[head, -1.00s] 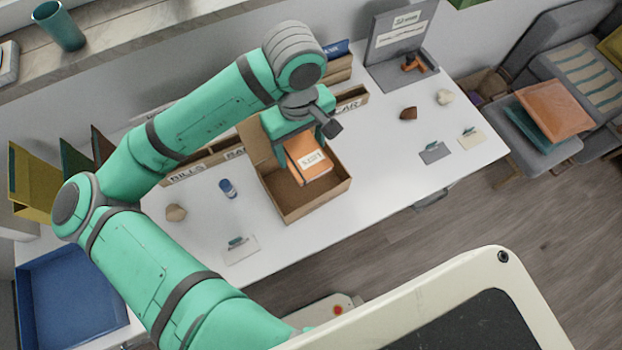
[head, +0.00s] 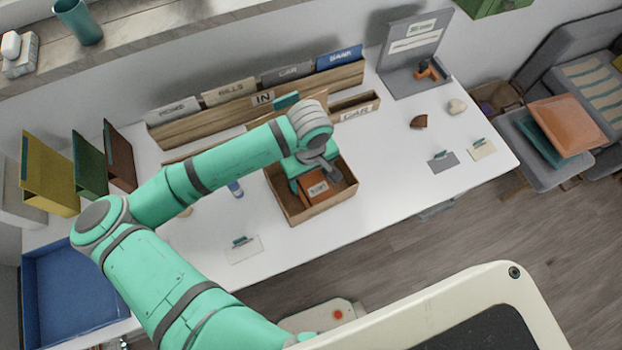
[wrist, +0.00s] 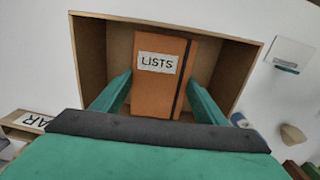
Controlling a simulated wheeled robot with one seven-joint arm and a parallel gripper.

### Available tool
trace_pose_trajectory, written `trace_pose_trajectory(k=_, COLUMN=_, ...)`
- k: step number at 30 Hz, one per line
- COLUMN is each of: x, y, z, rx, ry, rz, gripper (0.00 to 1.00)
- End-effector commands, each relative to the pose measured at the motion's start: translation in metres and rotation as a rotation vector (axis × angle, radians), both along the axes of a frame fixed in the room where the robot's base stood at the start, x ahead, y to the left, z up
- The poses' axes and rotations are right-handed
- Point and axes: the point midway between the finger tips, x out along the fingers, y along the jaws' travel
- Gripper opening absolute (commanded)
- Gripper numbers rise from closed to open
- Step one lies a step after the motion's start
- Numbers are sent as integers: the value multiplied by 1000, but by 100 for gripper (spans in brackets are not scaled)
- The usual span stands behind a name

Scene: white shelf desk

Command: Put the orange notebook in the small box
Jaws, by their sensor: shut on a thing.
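The orange notebook (head: 314,186) has a white "LISTS" label and a dark elastic band. It also shows in the wrist view (wrist: 162,83), between the two teal fingers of my gripper (wrist: 160,98). My gripper (head: 302,178) is shut on the notebook and holds it within the small box's opening. The small box (head: 322,212) is an open brown box on the white desk, and its walls (wrist: 92,50) surround the notebook in the wrist view. Whether the notebook touches the box floor cannot be told.
A wooden file holder (head: 200,123) stands along the back of the desk. A blue tray (head: 70,300) lies at the left. A grey stand (head: 405,75) with an orange item is at the back right.

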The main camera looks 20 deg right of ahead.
Motion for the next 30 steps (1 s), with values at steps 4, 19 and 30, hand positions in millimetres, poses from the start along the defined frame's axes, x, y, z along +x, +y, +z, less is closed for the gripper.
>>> trace_pose_trajectory(k=4, x=0, y=0, z=-16, rx=0, ry=0, rz=0, gripper=36)
trace_pose_trajectory(k=19, x=0, y=0, z=-20, rx=-1, ry=-1, rz=-1, gripper=85)
trace_pose_trajectory(k=30, x=0, y=0, z=-13, rx=-1, ry=-1, rz=-1, gripper=85)
